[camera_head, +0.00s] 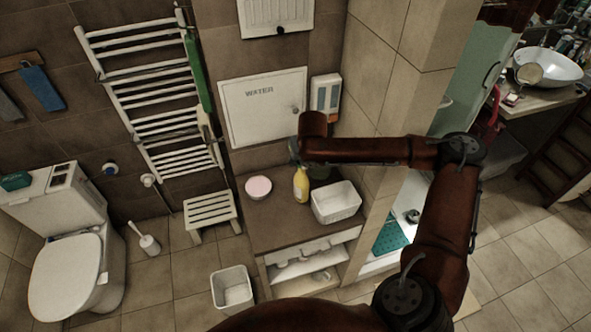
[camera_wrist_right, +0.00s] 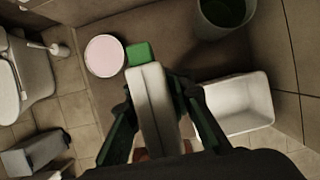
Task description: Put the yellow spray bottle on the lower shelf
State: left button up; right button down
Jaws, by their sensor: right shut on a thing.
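The yellow spray bottle (camera_head: 301,184) is upright at the counter top, below my right arm's end. My right gripper (camera_head: 296,158) is at the top of the bottle. In the right wrist view, the fingers of the gripper (camera_wrist_right: 158,112) are shut on both sides of the bottle's pale spray head (camera_wrist_right: 150,92), which has a green nozzle (camera_wrist_right: 139,53). I cannot tell whether the bottle's base touches the counter. The cabinet's lower shelf (camera_head: 318,281) shows under the counter, with pale items in the cabinet. My left gripper is out of view.
A pink-topped round tub (camera_head: 258,187) stands left of the bottle on the counter (camera_head: 277,226). A white basket (camera_head: 337,202) is close on its right, and a dark pot (camera_wrist_right: 226,14) stands behind. A white bin (camera_head: 232,289) and a stool (camera_head: 211,212) stand left of the cabinet.

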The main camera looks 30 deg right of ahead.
jog(key=x, duration=0.7)
jog(key=shift+w, duration=0.2)
jog(key=shift+a, duration=0.15)
jog(key=c, duration=1.7)
grip_release()
